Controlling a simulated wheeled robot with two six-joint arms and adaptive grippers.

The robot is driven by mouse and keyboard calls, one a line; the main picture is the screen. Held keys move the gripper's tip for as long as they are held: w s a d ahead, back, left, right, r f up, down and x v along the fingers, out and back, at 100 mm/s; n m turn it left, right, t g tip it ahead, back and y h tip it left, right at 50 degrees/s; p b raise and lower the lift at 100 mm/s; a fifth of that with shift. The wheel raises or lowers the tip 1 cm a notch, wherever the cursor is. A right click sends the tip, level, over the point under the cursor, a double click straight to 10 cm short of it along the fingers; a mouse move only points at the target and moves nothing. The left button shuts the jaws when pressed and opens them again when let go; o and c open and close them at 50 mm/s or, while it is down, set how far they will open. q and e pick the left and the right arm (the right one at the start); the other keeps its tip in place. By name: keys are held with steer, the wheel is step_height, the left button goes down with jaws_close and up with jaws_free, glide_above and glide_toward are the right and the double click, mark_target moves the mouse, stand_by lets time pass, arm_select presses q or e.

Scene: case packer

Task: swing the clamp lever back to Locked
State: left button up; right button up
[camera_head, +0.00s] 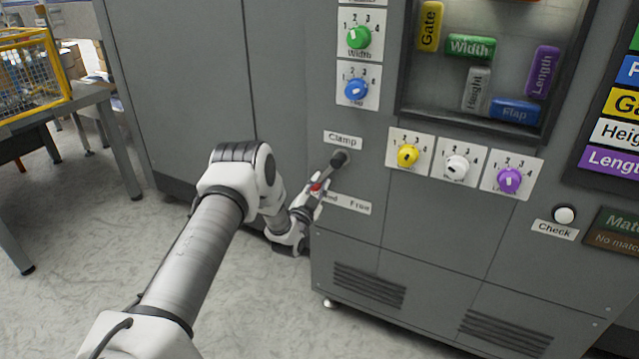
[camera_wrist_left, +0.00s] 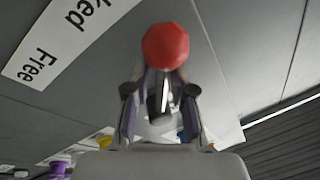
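The clamp lever (camera_head: 338,159) sits on the grey machine front under the Clamp label (camera_head: 343,139). It slants down and left from its pivot, and its red knob (camera_wrist_left: 165,45) lies near the left, "…ked" end of the label strip (camera_head: 352,205), away from the word Free. My left gripper (camera_head: 318,186) is at the knob end of the lever. In the wrist view the fingers (camera_wrist_left: 161,85) come close together on both sides of the lever, just below the knob, and look shut on it. The gripper partly hides the lever and the label. My right gripper is not in view.
Dials, including the yellow dial (camera_head: 407,155), stand right of the lever, with the blue dial (camera_head: 356,90) above. The Check button (camera_head: 564,214) is farther right. A table (camera_head: 75,105) with a yellow-framed cage stands at left. The floor in front is clear.

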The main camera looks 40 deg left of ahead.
arm_select(q)
steer(key=shift+o, duration=0.6)
steer(key=shift+s+a+f, duration=0.1)
steer(key=shift+a+f, duration=0.1)
steer(key=shift+f, duration=0.1)
steer(key=shift+a, duration=0.25)
steer(key=shift+s+d+r, duration=0.1)
steer(key=shift+s+d, duration=0.05)
steer(key=shift+d, duration=0.05)
steer(key=v, duration=1.1)
steer(key=shift+s, duration=0.35)
steer(key=shift+d, duration=0.1)
